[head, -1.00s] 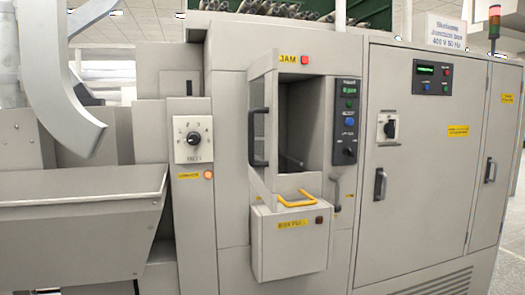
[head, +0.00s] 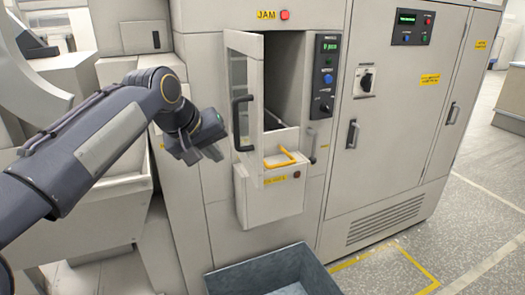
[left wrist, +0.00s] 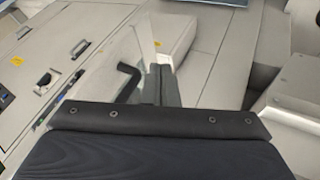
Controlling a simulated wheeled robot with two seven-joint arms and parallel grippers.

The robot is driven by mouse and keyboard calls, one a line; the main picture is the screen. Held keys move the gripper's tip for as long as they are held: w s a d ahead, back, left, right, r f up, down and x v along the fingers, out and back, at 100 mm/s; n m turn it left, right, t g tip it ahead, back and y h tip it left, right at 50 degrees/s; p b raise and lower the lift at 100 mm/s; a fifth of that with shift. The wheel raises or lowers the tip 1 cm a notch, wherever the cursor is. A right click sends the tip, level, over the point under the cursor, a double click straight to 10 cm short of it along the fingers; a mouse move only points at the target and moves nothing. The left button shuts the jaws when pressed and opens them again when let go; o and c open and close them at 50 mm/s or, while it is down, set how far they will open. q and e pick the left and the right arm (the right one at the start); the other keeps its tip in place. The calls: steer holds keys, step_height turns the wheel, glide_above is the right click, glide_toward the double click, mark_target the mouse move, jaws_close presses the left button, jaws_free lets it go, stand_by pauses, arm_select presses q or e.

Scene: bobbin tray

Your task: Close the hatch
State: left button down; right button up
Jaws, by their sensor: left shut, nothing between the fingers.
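The hatch (head: 243,43) is a pale framed door with a clear pane, standing open and swung outward at the left side of a dark opening (head: 284,75) in the grey machine. Its dark bar handle (head: 238,124) faces left. My left gripper (head: 212,154) is shut and empty, just left of the hatch and slightly below the handle. In the left wrist view the shut fingers (left wrist: 166,84) are close to the handle (left wrist: 126,76) and the clear pane (left wrist: 122,48). I cannot tell whether they touch the hatch. My right gripper is not in view.
A box with a yellow handle (head: 280,160) juts out below the opening. A control strip (head: 325,77) is right of it. A blue-grey bin (head: 262,272) stands on the floor below. Floor at the right is free.

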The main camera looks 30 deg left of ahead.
arm_select(q)
glide_toward(255, 176)
step_height(255, 176, down, 4)
steer(key=a, duration=0.2)
steer(key=shift+w+d+p, duration=0.6)
steer(key=shift+w+d, duration=0.55)
steer(key=shift+w, duration=0.15)
steer(key=shift+r, duration=0.1)
